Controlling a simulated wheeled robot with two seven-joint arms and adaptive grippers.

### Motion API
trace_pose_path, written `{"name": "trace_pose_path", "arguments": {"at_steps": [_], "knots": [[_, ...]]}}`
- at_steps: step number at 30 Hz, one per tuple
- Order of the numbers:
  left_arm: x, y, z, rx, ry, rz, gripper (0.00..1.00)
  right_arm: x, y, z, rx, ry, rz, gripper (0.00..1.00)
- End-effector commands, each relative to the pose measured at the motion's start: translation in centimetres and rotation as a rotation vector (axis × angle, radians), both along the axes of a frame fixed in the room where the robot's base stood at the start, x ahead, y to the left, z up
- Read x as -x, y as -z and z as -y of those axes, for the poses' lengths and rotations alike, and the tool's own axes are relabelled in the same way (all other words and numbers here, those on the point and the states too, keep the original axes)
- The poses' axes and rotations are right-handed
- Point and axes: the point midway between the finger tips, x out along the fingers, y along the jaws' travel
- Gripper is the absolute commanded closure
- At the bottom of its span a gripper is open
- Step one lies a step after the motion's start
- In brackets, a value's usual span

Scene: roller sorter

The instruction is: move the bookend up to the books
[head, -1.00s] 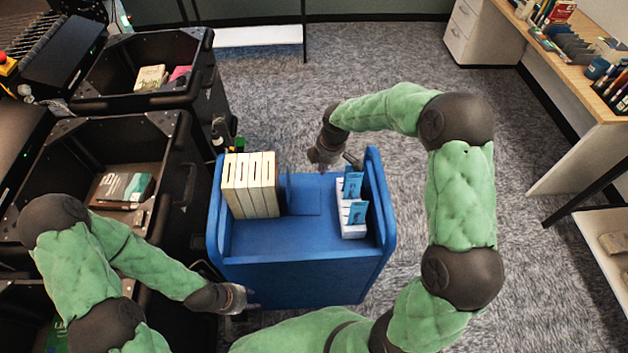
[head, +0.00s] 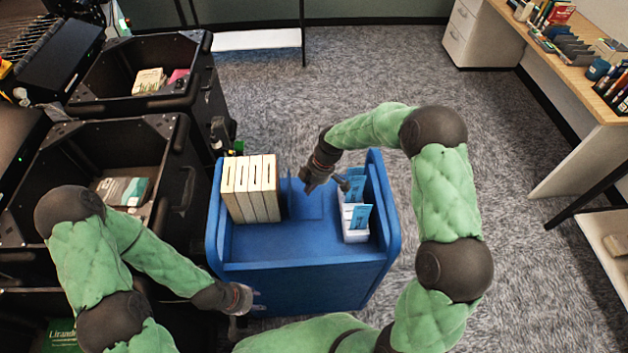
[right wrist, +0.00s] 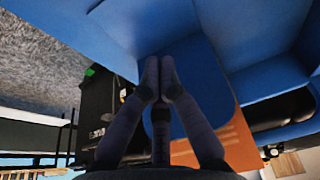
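The books (head: 250,190) are several cream volumes standing upright in a row at the left of the blue cart (head: 300,252). The blue bookend (head: 308,206) is just right of them; its upright plate stands by the last book, and its foot lies flat to the right. I cannot tell whether plate and book touch. My right gripper (head: 306,188) is over the bookend's foot, right of the plate. In the right wrist view its fingertips (right wrist: 159,72) are together, with nothing visible between them. My left gripper (head: 248,300) is at the cart's front edge, away from the books; its opening is unclear.
A white holder (head: 355,236) with blue cards stands at the cart's right side, close to my right gripper. Black bins (head: 110,135) stand left of the cart. The cart's front deck is clear.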

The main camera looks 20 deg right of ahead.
Motion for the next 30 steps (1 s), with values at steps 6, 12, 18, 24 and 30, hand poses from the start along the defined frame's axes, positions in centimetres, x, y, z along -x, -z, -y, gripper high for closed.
{"name": "trace_pose_path", "arguments": {"at_steps": [6, 12, 18, 24, 30], "knots": [[0.0, 0.4, 0.0, 0.0, 0.0, 0.0, 0.6, -0.6, 0.1, -2.9, 0.001, -0.002, 0.003, 1.0], [0.0, 0.6, 0.0, 0.0, 0.0, 0.0, 0.6, -0.8, 0.1, -3.9, 0.0, 0.0, 0.001, 1.0], [0.0, 0.5, 0.0, 0.0, 0.0, 0.0, 0.6, -0.8, 0.1, -4.0, 0.0, 0.0, 0.001, 1.0], [0.0, 0.6, 0.0, 0.0, 0.0, 0.0, 0.6, -0.9, 0.1, -4.3, 0.0, -0.001, 0.001, 1.0], [0.0, 0.8, 0.0, 0.0, 0.0, 0.0, 0.6, -1.4, 0.1, -6.9, 0.0, -0.004, 0.002, 1.0]]}}
